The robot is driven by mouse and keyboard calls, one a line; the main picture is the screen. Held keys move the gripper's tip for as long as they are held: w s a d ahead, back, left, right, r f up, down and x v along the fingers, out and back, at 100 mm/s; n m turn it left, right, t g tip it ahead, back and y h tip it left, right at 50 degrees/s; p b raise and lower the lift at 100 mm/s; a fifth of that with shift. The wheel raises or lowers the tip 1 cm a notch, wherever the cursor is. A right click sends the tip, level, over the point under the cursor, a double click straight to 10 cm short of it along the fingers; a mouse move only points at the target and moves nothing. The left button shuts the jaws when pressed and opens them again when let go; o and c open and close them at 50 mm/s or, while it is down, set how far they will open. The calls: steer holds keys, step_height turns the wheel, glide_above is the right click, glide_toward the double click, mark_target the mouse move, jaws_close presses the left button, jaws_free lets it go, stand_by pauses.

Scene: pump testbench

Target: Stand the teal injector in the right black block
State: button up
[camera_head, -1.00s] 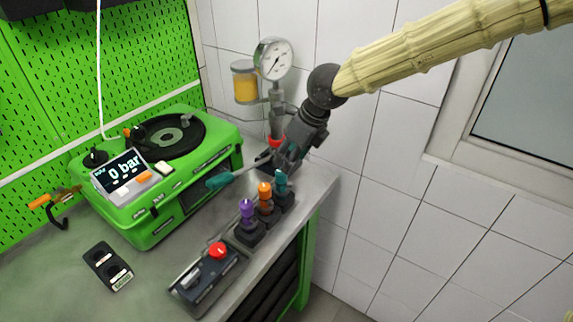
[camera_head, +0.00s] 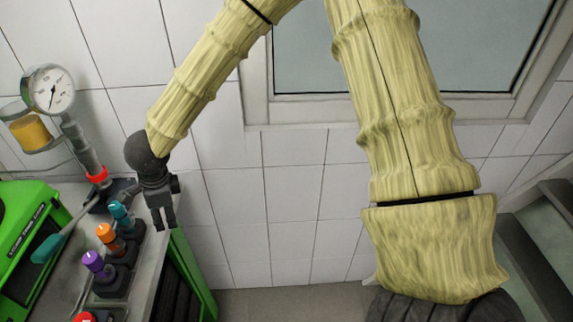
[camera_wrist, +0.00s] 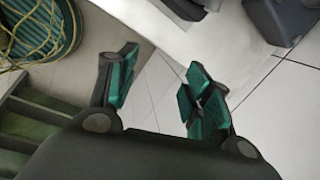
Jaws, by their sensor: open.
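The teal injector (camera_head: 121,215) stands upright in the right black block (camera_head: 136,232), at the far end of a row on the bench. My gripper (camera_head: 163,222) is open and empty, fingers pointing down, just right of the injector and apart from it, near the bench's right edge. In the wrist view my gripper (camera_wrist: 160,72) shows its two teal-padded fingers spread with nothing between them. The injector cannot be made out in the wrist view.
Orange (camera_head: 107,235) and purple (camera_head: 95,263) injectors stand in neighbouring blocks. A teal-handled lever (camera_head: 48,248) sticks out left of them. A pressure gauge (camera_head: 48,90) is behind. The wall (camera_head: 300,220) side right of the bench is clear.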

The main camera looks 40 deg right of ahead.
steer(key=s+d+f+n+h, duration=0.1)
steer(key=s+d+f+n, duration=0.25)
steer(key=f, duration=0.35)
steer(key=s+d+f+n+h, duration=0.1)
steer(key=s+d+f+n, duration=0.2)
steer(key=s+f, duration=0.3)
steer(key=s+d+f+n+h, duration=0.1)
steer(key=s+d+f+n, duration=0.2)
steer(key=f, duration=0.5)
steer(key=s+d+f+n+g+y, duration=0.1)
steer(key=s+f+n, duration=0.4)
steer(key=s, duration=0.5)
steer(key=s+d+f+n+g+y, duration=0.1)
steer(key=s+f+n, duration=0.4)
steer(key=s, duration=0.6)
steer(key=shift+s+d+n, duration=0.3)
steer(key=shift+d+n, duration=0.45)
steer(key=shift+d, duration=0.15)
